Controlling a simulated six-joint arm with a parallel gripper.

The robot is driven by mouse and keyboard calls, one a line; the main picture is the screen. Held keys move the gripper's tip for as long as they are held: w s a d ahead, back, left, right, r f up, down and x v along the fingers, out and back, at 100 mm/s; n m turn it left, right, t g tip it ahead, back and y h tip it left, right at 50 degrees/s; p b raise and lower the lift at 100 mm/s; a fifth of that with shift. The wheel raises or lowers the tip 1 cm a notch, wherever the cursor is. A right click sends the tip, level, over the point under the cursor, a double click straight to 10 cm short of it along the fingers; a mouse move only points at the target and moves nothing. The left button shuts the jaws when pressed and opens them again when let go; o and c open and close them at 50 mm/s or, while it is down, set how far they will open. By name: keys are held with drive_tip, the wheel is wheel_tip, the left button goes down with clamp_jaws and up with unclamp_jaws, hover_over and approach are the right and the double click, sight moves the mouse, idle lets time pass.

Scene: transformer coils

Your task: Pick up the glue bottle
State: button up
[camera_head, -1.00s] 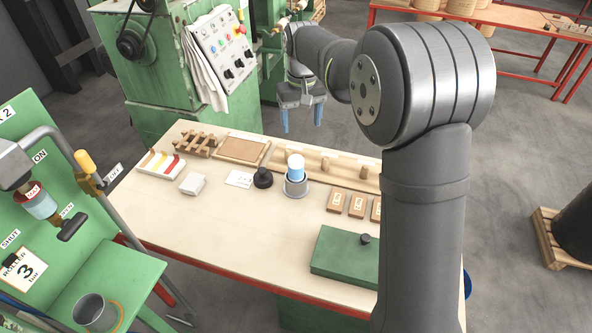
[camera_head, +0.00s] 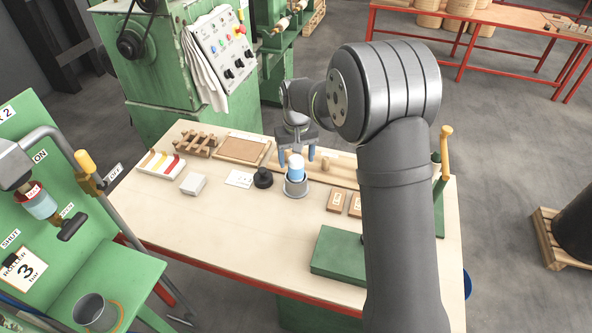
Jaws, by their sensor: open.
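The likely glue bottle (camera_head: 296,167), pale blue with a white top, stands upright in a grey cup (camera_head: 296,187) on the workbench. Its lower part is hidden inside the cup. My gripper (camera_head: 296,157) is open and empty, pointing down, with its two blue fingers apart. In the picture its fingertips lie to the left and right of the bottle's top. I cannot tell from this one view whether they are level with the bottle or behind it.
A black knob-like object (camera_head: 263,178) stands close left of the cup. Wooden blocks (camera_head: 336,200) and a green box (camera_head: 338,252) are to the right and front. The bench's front left is clear.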

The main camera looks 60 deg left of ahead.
sight(296, 168)
wheel_tip(296, 168, down, 5)
drive_tip(key=shift+r, duration=0.1)
drive_tip(key=c, duration=1.1)
drive_tip(key=shift+r, duration=0.1)
drive_tip(key=shift+r, duration=0.5)
wheel_tip(296, 168, up, 3)
drive_tip(key=shift+a+f, duration=0.1)
drive_tip(key=shift+f, duration=0.05)
drive_tip(key=w+d+r, duration=0.7)
drive_tip(key=w+d, duration=0.1)
drive_tip(key=shift+d+r, duration=0.2)
drive_tip(key=shift+r, duration=3.7)
